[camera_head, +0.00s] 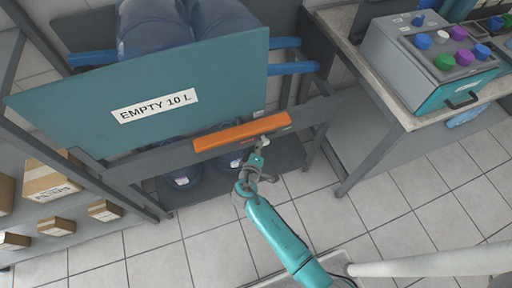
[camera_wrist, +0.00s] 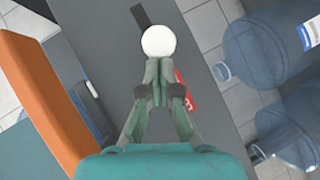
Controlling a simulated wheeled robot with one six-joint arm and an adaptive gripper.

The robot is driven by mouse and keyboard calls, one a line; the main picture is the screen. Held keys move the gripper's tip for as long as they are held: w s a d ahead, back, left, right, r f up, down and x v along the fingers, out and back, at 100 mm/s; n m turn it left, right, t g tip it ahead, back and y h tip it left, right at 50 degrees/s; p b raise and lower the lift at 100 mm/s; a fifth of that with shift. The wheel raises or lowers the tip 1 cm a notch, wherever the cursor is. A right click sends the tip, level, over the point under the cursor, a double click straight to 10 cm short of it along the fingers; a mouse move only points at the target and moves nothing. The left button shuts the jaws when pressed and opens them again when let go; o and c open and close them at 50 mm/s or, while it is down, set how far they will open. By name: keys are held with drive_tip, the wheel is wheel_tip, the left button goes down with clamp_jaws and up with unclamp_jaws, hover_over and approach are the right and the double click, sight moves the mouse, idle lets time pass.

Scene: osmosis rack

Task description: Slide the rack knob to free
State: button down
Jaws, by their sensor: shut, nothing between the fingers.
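The rack knob is a round white ball (camera_wrist: 158,41), seen in the wrist view just beyond my fingertips. A dark slot runs from it toward the top of that view, in a grey rail (camera_wrist: 110,35). My gripper (camera_wrist: 157,62) is shut with nothing between its fingers, and the fingertips are at the knob's near edge; I cannot tell if they touch it. In the head view my gripper (camera_head: 262,148) is at the rack's front rail, below the right part of an orange bar (camera_head: 242,132). A red label (camera_wrist: 186,95) is partly hidden behind the fingers.
A teal panel marked EMPTY 10 L (camera_head: 60,110) stands above the rail, with large blue bottles (camera_head: 150,25) behind it. More bottles lie below. A bench (camera_head: 405,118) with a grey box (camera_head: 395,60) stands at right. Cardboard boxes (camera_head: 50,182) sit at left. Tiled floor in front is open.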

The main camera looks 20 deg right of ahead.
drive_tip(key=shift+d, duration=2.8)
drive_tip(key=shift+r, duration=0.1)
